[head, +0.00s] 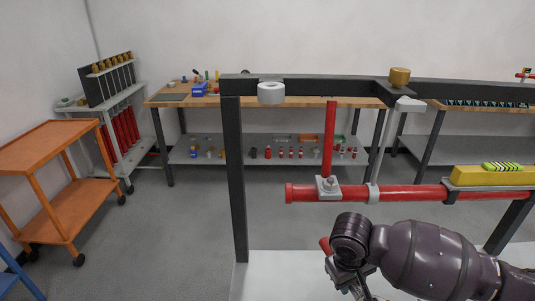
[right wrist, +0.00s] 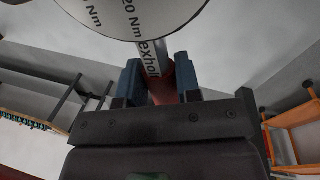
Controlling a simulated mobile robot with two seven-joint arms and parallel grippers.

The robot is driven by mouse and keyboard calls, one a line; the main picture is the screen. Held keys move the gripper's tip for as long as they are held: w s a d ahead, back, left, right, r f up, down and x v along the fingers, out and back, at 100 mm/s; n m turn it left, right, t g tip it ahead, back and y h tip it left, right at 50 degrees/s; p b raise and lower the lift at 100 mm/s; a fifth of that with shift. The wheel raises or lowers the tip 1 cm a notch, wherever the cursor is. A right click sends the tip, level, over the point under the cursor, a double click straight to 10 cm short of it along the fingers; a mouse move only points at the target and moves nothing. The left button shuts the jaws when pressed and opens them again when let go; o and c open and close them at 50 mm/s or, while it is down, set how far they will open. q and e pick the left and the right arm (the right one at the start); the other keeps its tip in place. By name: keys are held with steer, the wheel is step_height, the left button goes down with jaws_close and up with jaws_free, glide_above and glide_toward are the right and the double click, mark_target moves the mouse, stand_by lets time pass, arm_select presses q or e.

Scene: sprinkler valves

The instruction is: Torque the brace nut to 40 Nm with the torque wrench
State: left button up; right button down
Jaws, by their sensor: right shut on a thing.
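My right gripper (right wrist: 160,82) is shut on the red handle of the torque wrench (right wrist: 165,92). The wrench's round white dial with "20 Nm" markings (right wrist: 128,12) fills the top of the right wrist view. In the head view a short red end (head: 325,245) shows beside the right gripper, low in front of the red pipe (head: 410,193). A grey rod-like brace (head: 387,137) runs from a bracket under the dark beam down to a grey clamp (head: 373,193) on that pipe. The brace nut cannot be made out clearly. My left gripper is not in view.
A dark frame (head: 237,180) carries the pipe, with a grey fitting (head: 328,187) and a red riser on it. An orange cart (head: 45,150) stands left; a workbench (head: 165,101) stands behind.

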arm_select(q)
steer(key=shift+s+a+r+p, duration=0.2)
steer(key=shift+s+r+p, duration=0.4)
steer(key=shift+p, duration=0.6)
arm_select(e)
steer(key=a+r+n+y, duration=0.1)
steer(key=a+r+n, duration=0.5)
steer(key=r, duration=0.5)
steer(key=s+a+r+n+y, duration=0.1)
steer(key=a+r+n, duration=0.5)
steer(key=r+n, duration=0.3)
steer(key=s+a+r+n+y, duration=0.1)
steer(key=a+r+n, duration=0.4)
steer(key=r, duration=0.8)
steer(key=n, duration=0.3)
steer(key=shift+a+r+t+y, duration=0.3)
steer(key=shift+a+t+y, duration=0.1)
steer(key=shift+s, duration=0.1)
arm_select(q)
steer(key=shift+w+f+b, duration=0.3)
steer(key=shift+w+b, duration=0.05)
steer(key=shift+b, duration=0.4)
arm_select(e)
steer(key=s+d+x, duration=0.1)
steer(key=x, duration=0.5)
steer(key=shift+f, duration=0.5)
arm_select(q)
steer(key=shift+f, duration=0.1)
arm_select(e)
steer(key=shift+a, duration=0.1)
